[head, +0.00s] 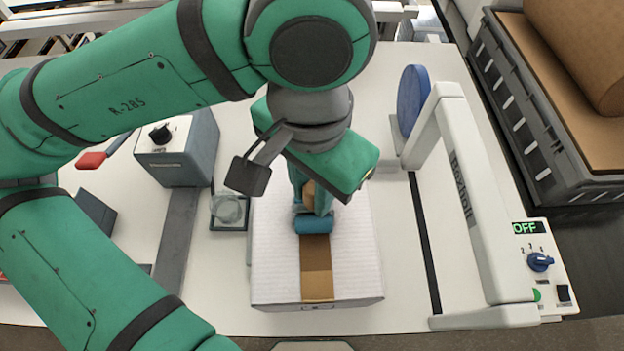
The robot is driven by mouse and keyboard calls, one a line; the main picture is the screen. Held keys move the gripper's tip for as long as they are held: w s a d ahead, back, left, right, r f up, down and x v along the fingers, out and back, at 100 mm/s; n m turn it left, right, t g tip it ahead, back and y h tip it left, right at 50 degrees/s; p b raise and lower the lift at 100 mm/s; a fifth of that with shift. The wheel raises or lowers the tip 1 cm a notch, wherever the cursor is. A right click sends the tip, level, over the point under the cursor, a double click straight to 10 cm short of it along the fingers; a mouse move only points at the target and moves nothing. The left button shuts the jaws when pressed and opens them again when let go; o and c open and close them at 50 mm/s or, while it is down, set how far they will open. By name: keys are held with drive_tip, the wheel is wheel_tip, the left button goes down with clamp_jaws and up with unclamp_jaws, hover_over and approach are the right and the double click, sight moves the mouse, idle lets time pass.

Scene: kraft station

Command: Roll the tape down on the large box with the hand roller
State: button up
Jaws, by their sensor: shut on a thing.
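The large white box (345,250) stands on the light table in the middle of the head view. My gripper (312,200) is above the box, shut on the hand roller. The hand roller (314,223) has a blue cylinder, which lies across the tape near the middle of the box top. It appears to touch the tape. My gripper and wrist hide the roller's handle and the far part of the tape.
A white sealing frame (475,205) with an "OFF" display stands right of the box. A blue disc (411,100) stands behind it. A grey device with a black knob (180,150), a small glass holder (228,210) and a red-ended tool (92,160) are at left. A dark crate (540,150) is at far right.

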drive_tip(key=shift+s, duration=1.15)
drive_tip(key=shift+r, duration=0.2)
drive_tip(key=shift+r, duration=2.9)
drive_tip(key=shift+o, duration=0.7)
drive_tip(key=shift+c, duration=0.7)
drive_tip(key=w, duration=1.4)
drive_tip(key=shift+s+a+f, duration=0.1)
drive_tip(key=shift+f, duration=1.15)
drive_tip(key=shift+a+f, duration=0.1)
drive_tip(key=shift+f, duration=1.15)
